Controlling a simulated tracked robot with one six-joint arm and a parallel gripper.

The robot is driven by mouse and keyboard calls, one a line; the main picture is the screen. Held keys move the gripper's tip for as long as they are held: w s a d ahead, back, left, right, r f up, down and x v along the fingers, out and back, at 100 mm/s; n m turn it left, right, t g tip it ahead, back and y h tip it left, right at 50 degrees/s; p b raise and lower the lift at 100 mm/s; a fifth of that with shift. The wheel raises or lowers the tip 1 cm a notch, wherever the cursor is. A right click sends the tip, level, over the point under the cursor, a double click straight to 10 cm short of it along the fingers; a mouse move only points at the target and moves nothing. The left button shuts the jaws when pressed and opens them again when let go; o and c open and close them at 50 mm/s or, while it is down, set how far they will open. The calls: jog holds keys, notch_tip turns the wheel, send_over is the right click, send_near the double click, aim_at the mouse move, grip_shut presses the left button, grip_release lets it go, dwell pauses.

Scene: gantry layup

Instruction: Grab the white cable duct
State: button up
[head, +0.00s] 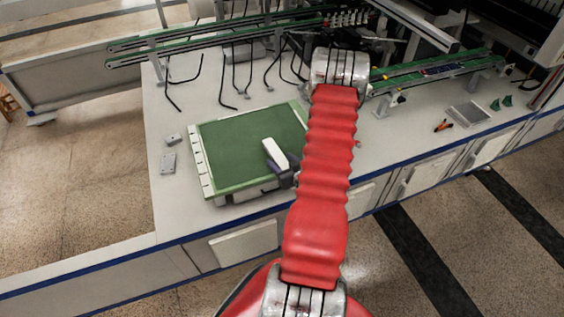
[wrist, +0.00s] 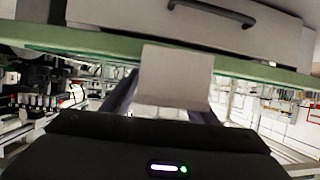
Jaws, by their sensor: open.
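The white cable duct (head: 275,152) is a short pale block at the front right of the green mat (head: 235,150). In the wrist view the duct (wrist: 176,78) shows as a light block in the middle, reaching from the mat's green edge toward my gripper. My gripper (head: 287,176) is a dark shape at the near end of the duct, partly hidden by my red arm. In the wrist view its two dark fingers (wrist: 165,104) stand open, one on each side of the duct's near part. I cannot tell whether they touch it.
Two small grey pieces (head: 168,161) lie left of the mat. Black cables and green conveyor rails (head: 230,35) are behind it. A grey tray (head: 468,113) lies at the right. A drawer unit with a dark handle (wrist: 215,12) fills the top of the wrist view.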

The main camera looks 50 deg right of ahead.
aim_at(282, 160)
dwell(0.3)
jog(key=c, duration=1.2)
jog(key=shift+r, duration=0.2)
jog(key=shift+r, duration=4.85)
